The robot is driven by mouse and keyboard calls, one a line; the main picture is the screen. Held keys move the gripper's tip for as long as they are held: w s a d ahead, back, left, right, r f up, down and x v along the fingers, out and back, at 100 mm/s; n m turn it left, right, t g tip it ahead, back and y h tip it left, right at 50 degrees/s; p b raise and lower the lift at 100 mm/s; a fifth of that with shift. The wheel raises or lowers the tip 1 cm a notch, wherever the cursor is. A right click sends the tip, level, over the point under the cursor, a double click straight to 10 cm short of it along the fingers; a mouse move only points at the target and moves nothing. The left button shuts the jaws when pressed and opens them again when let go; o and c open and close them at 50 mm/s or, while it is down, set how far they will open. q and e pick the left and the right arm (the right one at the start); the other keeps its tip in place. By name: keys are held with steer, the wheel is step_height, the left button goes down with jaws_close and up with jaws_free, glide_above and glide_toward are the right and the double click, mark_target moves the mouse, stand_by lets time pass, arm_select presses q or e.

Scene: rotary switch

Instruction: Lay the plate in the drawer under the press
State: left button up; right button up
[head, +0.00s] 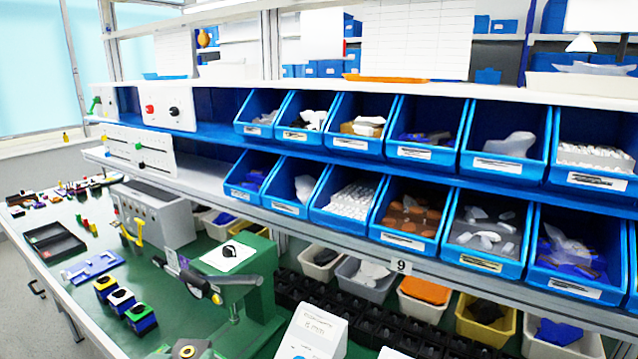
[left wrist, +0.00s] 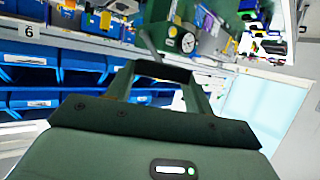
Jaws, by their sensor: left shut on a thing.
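The green press (head: 262,268) stands at the front of the bench, with a white panel and black knob on top. A dark lever-like part reaches left from it. In the left wrist view, my left gripper (left wrist: 163,72) is shut on a dark narrow thing; I cannot tell whether it is the plate. A green machine part (left wrist: 160,28) with a round gauge shows beyond the fingers. In the head view I cannot separate the gripper clearly from the dark parts beside the press. The drawer under the press is not clearly seen. My right gripper is not in view.
Several yellow, blue and green blocks (head: 122,300) sit left of the press. A blue fixture (head: 92,268) and a black tray (head: 52,243) lie farther back. A grey box (head: 150,212) stands behind. Shelves of blue bins (head: 405,212) fill the right side.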

mark_target(182, 342)
arm_select(q)
steer(key=shift+r, duration=0.1)
steer(key=shift+w+r, duration=0.15)
steer(key=shift+r, duration=0.15)
steer(key=shift+w+a+r+p, duration=0.1)
steer(key=shift+r+p, duration=0.1)
steer(key=shift+r, duration=0.2)
steer(key=shift+w+a+r+p, duration=0.1)
steer(key=shift+r+p, duration=0.1)
steer(key=shift+r, duration=0.15)
steer(key=w, duration=0.1)
steer(key=w+a+f+p, duration=0.1)
steer(key=w, duration=0.1)
steer(key=shift+w+a+f, duration=0.2)
steer(key=w+a+f+m+h+p, duration=0.1)
steer(key=w+a+f+p, duration=0.1)
steer(key=w+a+f, duration=0.4)
step_height(182, 342, down, 12)
steer(key=s+a+m+g+h, duration=0.1)
steer(key=s+m+g+h, duration=0.1)
steer(key=m+h, duration=0.3)
steer(key=shift+a+r+h+p, duration=0.25)
steer(key=shift+h+p, duration=0.15)
steer(key=shift+h, duration=0.2)
